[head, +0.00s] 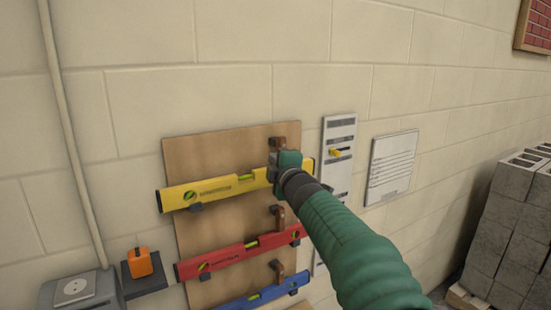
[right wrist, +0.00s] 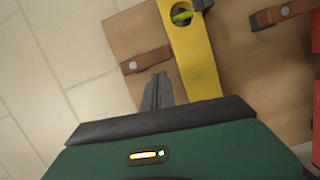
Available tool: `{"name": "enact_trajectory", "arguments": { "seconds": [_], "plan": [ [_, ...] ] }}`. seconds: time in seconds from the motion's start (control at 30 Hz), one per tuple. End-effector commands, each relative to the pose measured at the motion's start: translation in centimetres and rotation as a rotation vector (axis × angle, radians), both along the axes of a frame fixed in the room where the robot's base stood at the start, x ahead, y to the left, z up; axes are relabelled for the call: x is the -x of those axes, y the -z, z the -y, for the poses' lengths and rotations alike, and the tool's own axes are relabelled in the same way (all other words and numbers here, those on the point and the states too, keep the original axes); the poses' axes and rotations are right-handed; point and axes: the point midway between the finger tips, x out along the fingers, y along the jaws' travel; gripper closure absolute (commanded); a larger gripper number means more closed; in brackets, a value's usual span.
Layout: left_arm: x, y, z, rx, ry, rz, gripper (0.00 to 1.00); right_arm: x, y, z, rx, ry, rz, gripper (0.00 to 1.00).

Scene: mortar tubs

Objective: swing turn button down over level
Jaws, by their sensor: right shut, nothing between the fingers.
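A yellow level (head: 215,188) lies across a wooden board (head: 215,148) on the wall. Its brown turn button (head: 278,143) points up above the level, partly hidden by my right gripper (head: 285,160). In the right wrist view the button (right wrist: 147,60) sits beside the yellow level (right wrist: 193,55), its end close to the level's edge and not across it. My right gripper's grey fingers (right wrist: 157,90) are shut and empty, just short of the button. Whether they touch it cannot be told. My left gripper is not in view.
Below are a red level (head: 240,255) and a blue level (head: 265,294), with upright brown buttons (head: 280,216) above them. A white slotted panel (head: 339,130) and a sheet (head: 392,165) are to the right. An orange item (head: 139,262) sits on a dark shelf at left.

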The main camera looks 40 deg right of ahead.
Motion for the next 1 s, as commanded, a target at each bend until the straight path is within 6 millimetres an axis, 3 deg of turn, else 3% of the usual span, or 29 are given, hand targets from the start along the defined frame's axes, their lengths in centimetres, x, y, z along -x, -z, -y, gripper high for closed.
{"name": "enact_trajectory", "arguments": {
  "seconds": [0.03,0.3,1.0],
  "plan": [
    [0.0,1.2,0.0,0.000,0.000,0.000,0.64,0.0,0.7,0.1,0.025,0.000,-0.005,1.00],
    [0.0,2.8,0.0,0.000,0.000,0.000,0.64,0.1,0.6,0.4,0.127,-0.001,-0.030,1.00],
    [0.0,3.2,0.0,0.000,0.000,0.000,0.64,-0.1,0.6,0.4,0.152,-0.002,-0.037,1.00]
  ]
}}
